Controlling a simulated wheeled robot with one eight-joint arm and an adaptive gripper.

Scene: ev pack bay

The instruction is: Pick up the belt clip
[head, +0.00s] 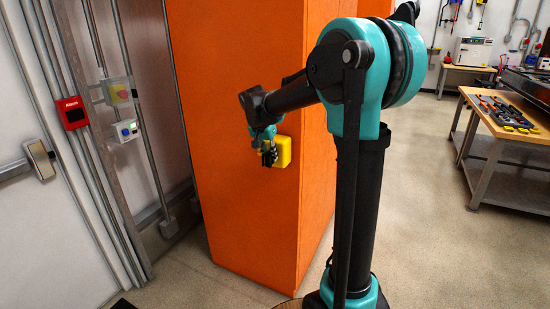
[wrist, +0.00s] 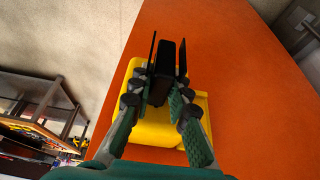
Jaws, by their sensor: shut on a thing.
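The belt clip (wrist: 162,75) is a small black block between the two fingers of my gripper (wrist: 167,55) in the wrist view. My gripper is shut on it, in front of a yellow box (wrist: 190,102) on the side of the orange cabinet. In the head view, my gripper (head: 268,154) is at the yellow box (head: 284,151), on its left side. The clip cannot be told apart from the dark fingers there. I cannot tell whether the clip still touches the yellow box.
The tall orange cabinet (head: 235,80) stands close to my arm. A wall with a red box (head: 72,113) and conduits is at the left. A workbench with tools (head: 505,112) stands at the right. Open floor (head: 425,230) lies between the cabinet and the workbench.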

